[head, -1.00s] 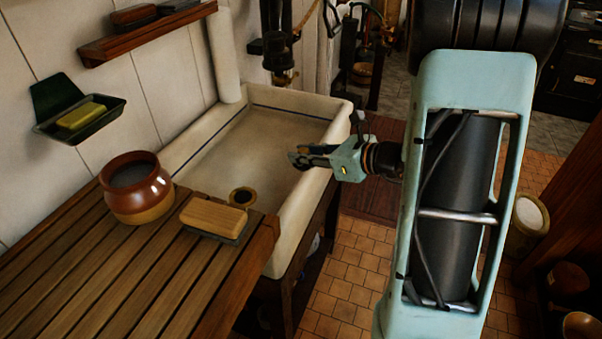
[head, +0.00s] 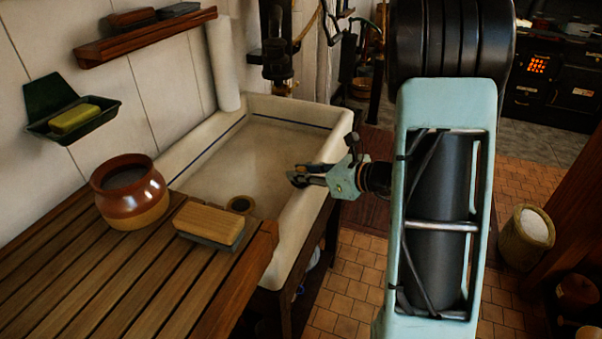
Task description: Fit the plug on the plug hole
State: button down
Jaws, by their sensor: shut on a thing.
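The plug hole (head: 240,204) is a round brass-rimmed ring in the near end of the pale sink (head: 222,168). Its near edge lies close behind the scrubbing brush in the picture. My gripper (head: 300,177) is over the right side of the sink, to the right of the plug hole and apart from it, pointing left. Its jaws are shut on a small dark thing at the fingertips, which I take to be the plug. Most of it is hidden by the fingers, so its shape and tilt cannot be told. No other plug shows.
A wooden scrubbing brush (head: 209,221) and a brown pot (head: 130,192) stand on the slatted board (head: 95,270) beside the sink. A dark pump (head: 277,60) stands behind. The sink's right wall (head: 318,190) is under my gripper. The basin looks empty.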

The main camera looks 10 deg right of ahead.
jog(key=c, duration=1.8)
grip_release()
jog(key=shift+o, duration=0.2)
jog(key=shift+r, duration=0.1)
jog(key=shift+s+d+r+p, duration=0.1)
jog(key=shift+r+p, duration=0.05)
jog(key=shift+p, duration=0.2)
jog(key=v, duration=1.1)
jog(key=shift+s+d, duration=0.2)
jog(key=shift+s, duration=0.15)
jog(key=shift+r, duration=0.1)
